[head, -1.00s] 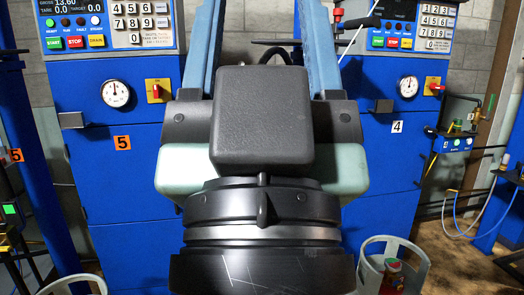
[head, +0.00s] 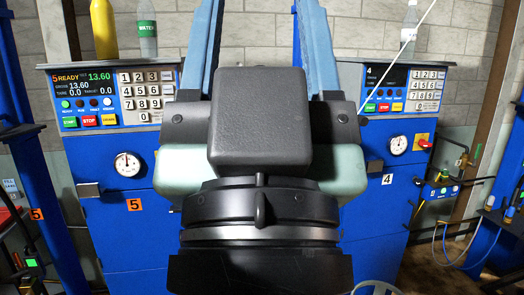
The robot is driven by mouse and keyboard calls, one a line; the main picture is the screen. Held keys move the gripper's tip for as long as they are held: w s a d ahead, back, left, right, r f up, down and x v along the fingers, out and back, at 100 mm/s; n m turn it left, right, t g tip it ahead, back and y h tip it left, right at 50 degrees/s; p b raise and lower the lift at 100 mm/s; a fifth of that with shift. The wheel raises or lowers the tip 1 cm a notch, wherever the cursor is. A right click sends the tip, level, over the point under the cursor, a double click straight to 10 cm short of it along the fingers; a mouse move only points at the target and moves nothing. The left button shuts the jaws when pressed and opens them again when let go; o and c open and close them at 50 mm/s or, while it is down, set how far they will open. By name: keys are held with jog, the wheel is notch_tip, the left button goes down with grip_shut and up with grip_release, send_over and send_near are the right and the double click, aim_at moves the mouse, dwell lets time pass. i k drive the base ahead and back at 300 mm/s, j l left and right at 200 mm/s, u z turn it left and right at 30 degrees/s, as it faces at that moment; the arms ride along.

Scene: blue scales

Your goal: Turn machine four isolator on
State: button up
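Machine four's display (head: 388,78) shows a "4" and is otherwise mostly dark. My gripper (head: 258,30) is in the middle foreground, pointing up. Its two light-blue fingers stand wide apart with nothing between them; their tips reach the top edge. It is left of the isolator and apart from it.
Machine five (head: 110,235) stands on the left with a lit display; its isolator is hidden behind my arm. Bottles (head: 147,35) stand on top of the machines. Hoses and a valve (head: 462,160) are at the right. A whitish ring-shaped rim (head: 378,287) shows at the bottom.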

aim_at(421, 142)
jog(key=i+l, duration=0.25)
jog(key=l, duration=0.2)
jog(key=i+l, duration=0.25)
jog(key=l, duration=0.2)
jog(key=i+l, duration=0.25)
jog(key=l, duration=0.2)
jog(key=i+l, duration=0.25)
jog(key=l, duration=0.2)
jog(key=i+l, duration=0.25)
jog(key=l, duration=0.2)
jog(key=i+l, duration=0.25)
jog(key=l, duration=0.2)
jog(key=i+l, duration=0.25)
jog(key=l, duration=0.2)
jog(key=i+l, duration=0.25)
jog(key=l, duration=0.2)
